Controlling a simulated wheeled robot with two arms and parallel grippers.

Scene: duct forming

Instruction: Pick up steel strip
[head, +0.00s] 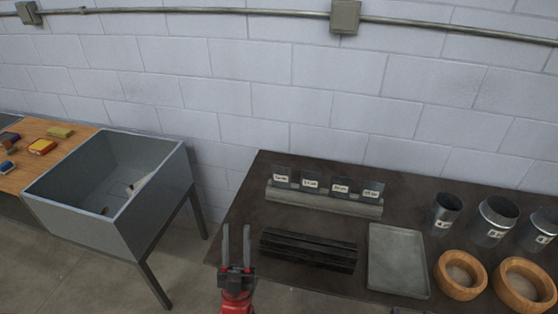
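Several small dark metal pieces with white labels (311,184) stand upright in a row in a pale grey holder (325,203) at the back of the dark table. A dark, long-ridged block (308,250) lies in front of them; I cannot tell whether it is a rack or a stack of strips. Which of these is the steel strip is not clear. My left gripper (236,232) is at the table's left front edge, to the left of the ridged block. Its two fingers are apart with nothing between them. My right gripper is not in view.
A flat grey tray (398,262) lies right of the ridged block. Metal cups (445,214) and wooden rings (461,275) stand farther right. A grey open bin (117,225) on legs and a wooden table (62,158) with small coloured items are at the left.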

